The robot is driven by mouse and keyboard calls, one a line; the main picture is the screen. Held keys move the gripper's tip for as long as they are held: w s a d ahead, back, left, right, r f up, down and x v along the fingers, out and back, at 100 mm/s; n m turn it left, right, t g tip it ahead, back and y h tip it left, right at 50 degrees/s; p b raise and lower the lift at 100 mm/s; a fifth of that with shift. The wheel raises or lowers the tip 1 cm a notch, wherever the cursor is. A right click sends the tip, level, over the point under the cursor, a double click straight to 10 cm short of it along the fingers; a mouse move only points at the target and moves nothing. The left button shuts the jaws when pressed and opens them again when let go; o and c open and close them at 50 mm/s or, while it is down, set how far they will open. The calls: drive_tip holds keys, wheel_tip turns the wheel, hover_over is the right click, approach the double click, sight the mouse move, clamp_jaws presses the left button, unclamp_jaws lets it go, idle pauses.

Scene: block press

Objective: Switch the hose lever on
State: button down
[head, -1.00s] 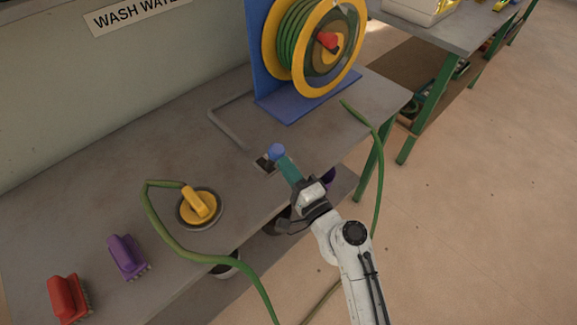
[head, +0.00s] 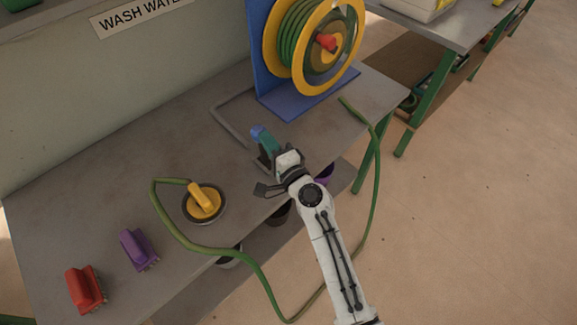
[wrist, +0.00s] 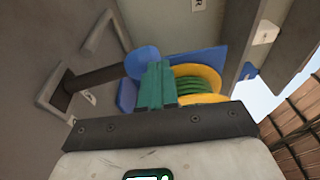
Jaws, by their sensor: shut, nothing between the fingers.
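The hose lever is a dark rod (wrist: 98,76) with a round blue knob (head: 257,131); it rises from a bracket (wrist: 57,95) on the grey bench. The knob also shows in the wrist view (wrist: 142,62), at the left side of my fingers. My gripper (head: 265,143) has teal fingers, which are shut with nothing between them. In the wrist view the fingers (wrist: 157,82) overlap the knob's edge; whether they touch it I cannot tell. In the head view my gripper hides most of the rod and part of the bracket.
A hose reel with a yellow rim (head: 354,30) stands on a blue base behind the lever. A green hose (head: 377,185) hangs over the bench's front edge. A yellow-handled disc (head: 203,201), a purple brush (head: 138,249) and a red brush (head: 84,289) sit at the left.

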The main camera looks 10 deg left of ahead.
sight(255, 130)
drive_tip(key=shift+s+a+b+x, duration=0.1)
drive_tip(key=shift+b+x, duration=0.2)
drive_tip(key=shift+x, duration=0.45)
drive_tip(key=shift+s+a+b+x, duration=0.1)
drive_tip(key=shift+b+x, duration=0.2)
drive_tip(key=shift+x, duration=0.5)
drive_tip(key=shift+s+a+b+x, duration=0.15)
drive_tip(key=shift+b+x, duration=0.15)
drive_tip(key=shift+x, duration=0.45)
drive_tip(key=shift+a, duration=0.1)
